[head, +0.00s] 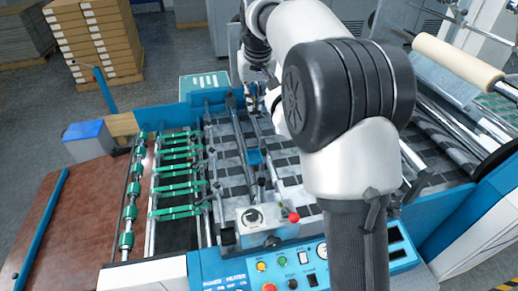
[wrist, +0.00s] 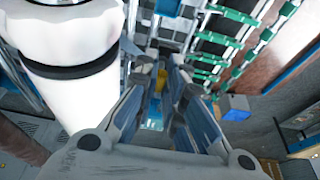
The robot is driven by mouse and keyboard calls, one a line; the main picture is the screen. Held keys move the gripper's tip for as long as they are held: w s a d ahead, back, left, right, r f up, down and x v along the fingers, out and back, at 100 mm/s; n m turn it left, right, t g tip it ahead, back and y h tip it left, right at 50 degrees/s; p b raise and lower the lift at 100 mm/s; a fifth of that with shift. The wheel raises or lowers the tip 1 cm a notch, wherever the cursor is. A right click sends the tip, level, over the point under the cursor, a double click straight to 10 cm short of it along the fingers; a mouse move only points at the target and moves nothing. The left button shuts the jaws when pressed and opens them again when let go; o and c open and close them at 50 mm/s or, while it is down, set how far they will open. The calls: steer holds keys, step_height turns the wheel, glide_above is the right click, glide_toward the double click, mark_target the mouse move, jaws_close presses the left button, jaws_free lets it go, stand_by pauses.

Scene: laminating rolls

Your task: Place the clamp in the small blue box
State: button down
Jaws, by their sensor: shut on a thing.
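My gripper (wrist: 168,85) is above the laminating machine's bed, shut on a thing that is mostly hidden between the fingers. A small yellow patch (wrist: 161,80) shows between the fingertips; I cannot tell whether it is part of the clamp. In the head view my gripper (head: 254,100) is small and dark, partly hidden by my arm, near the machine's far edge. The small blue box (head: 87,140), grey-sided with a blue top, stands left of the machine, well apart from my gripper. It also shows right of the fingers in the wrist view (wrist: 236,107).
Green-wheeled rollers (head: 175,175) and rails lie between my gripper and the box. A control box with a red knob (head: 265,220) stands at the near side. A brown table (head: 70,225) is at left. Cardboard stacks (head: 95,40) stand behind; a large roll (head: 457,62) is at right.

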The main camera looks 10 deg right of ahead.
step_height(320, 180, down, 18)
steer(key=shift+a+f+b, duration=0.15)
steer(key=shift+f+b, duration=0.1)
steer(key=shift+b, duration=0.2)
steer(key=shift+s+f, duration=0.1)
steer(key=shift+f, duration=0.15)
steer(key=c, duration=2)
jaws_free()
steer(key=shift+o, duration=0.2)
